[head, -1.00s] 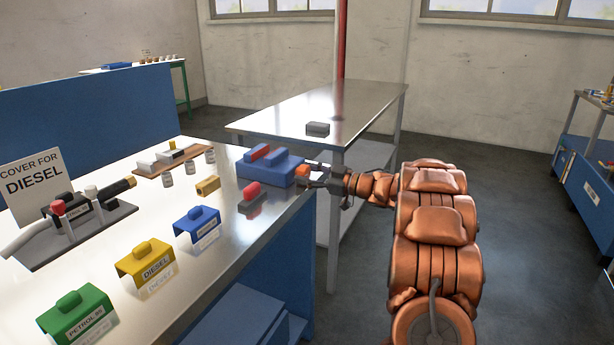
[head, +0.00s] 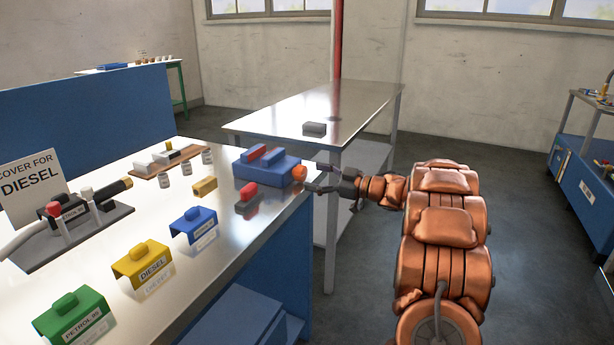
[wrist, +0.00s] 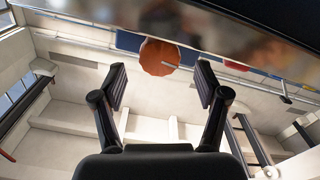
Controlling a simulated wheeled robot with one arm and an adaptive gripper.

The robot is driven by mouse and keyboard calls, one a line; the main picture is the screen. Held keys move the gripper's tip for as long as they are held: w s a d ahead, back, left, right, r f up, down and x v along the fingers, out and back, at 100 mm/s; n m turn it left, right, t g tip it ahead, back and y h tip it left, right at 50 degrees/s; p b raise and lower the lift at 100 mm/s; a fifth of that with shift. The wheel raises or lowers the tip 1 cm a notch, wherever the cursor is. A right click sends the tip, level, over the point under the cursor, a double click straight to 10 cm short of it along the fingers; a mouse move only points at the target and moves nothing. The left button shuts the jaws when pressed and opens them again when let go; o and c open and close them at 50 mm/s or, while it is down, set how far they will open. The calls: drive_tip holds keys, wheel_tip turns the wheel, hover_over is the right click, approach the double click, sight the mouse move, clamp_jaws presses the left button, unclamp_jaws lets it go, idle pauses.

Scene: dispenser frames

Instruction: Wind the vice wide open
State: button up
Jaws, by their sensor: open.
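The vice is a blue block (head: 262,172) at the table's far right corner, with a red-topped jaw (head: 255,152) and a blue jaw (head: 274,157) on top. Its orange knob (head: 299,174) faces right. My gripper (head: 312,176) is open and empty, just right of the knob. The gap between the jaws is hard to judge.
On the metal table (head: 140,225) are a red and grey block (head: 247,199), a small yellow block (head: 205,186), blue (head: 194,226), yellow (head: 145,262) and green (head: 70,315) covers. A second table (head: 290,112) with a grey block (head: 315,129) stands behind. Floor to the right is clear.

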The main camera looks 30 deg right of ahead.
sight(305, 175)
drive_tip(key=v, duration=0.8)
drive_tip(key=shift+w+a+m+p, duration=0.95)
drive_tip(key=shift+w+p, duration=0.7)
drive_tip(key=shift+p, duration=1.5)
drive_tip(key=shift+w+a+m+p, duration=0.9)
drive_tip(key=shift+w+p, duration=0.75)
drive_tip(key=shift+p, duration=1.45)
drive_tip(key=shift+w+a+m+p, duration=0.95)
drive_tip(key=shift+w+p, duration=0.75)
drive_tip(key=shift+p, duration=1.45)
drive_tip(key=shift+a, duration=0.15)
drive_tip(key=shift+c, duration=0.4)
drive_tip(key=c, duration=1.1)
drive_tip(key=shift+n, duration=0.3)
drive_tip(key=shift+f+b, duration=0.1)
drive_tip(key=shift+b, duration=0.5)
